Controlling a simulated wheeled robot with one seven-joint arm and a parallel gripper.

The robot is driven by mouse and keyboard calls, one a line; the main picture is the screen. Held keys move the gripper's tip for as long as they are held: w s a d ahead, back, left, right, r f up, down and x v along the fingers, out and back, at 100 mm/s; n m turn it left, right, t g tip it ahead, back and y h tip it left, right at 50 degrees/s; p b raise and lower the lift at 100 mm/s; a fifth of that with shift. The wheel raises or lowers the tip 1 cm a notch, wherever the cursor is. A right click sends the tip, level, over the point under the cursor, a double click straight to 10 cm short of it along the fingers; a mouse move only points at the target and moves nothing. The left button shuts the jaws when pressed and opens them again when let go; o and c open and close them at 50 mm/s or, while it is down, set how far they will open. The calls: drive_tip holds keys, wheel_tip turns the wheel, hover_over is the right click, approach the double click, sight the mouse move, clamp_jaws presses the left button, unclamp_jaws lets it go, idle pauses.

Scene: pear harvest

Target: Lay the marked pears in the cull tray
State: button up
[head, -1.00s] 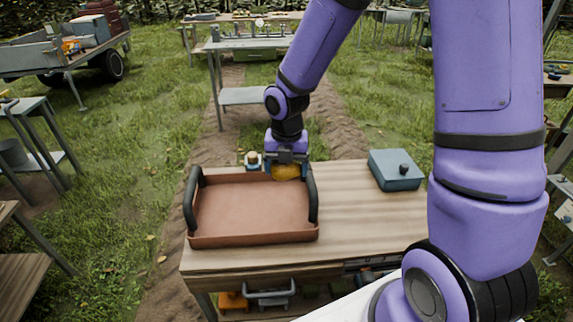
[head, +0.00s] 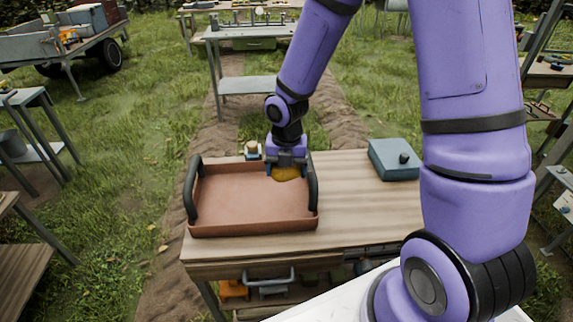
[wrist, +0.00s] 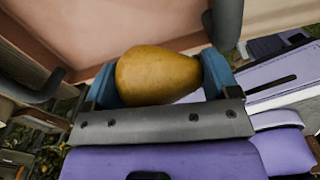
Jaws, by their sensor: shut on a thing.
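A yellow-brown pear (wrist: 158,76) lies between the blue fingers of my gripper (wrist: 160,78) in the wrist view. My gripper (head: 286,172) is shut on it, and the pear (head: 285,174) also shows below the fingers in the head view. The reddish-brown cull tray (head: 240,205) with two dark handles stands on the left of the wooden table. The gripper and pear are at the tray's back right, close to its right handle. Whether the pear is over the tray cannot be told for sure. The tray floor looks empty. No mark on the pear can be made out.
A blue-grey lidded box (head: 393,160) stands on the table's right part. A small jar-like object (head: 252,149) is behind the tray. The wooden tabletop (head: 352,205) between tray and box is clear. A grey table (head: 250,40) stands farther back.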

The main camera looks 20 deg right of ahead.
hover_over(287, 211)
drive_tip(key=shift+a+f, duration=0.1)
drive_tip(key=shift+f, duration=4.05)
drive_tip(key=shift+f, duration=2.5)
drive_tip(key=o, duration=0.9)
drive_tip(key=shift+c, duration=0.2)
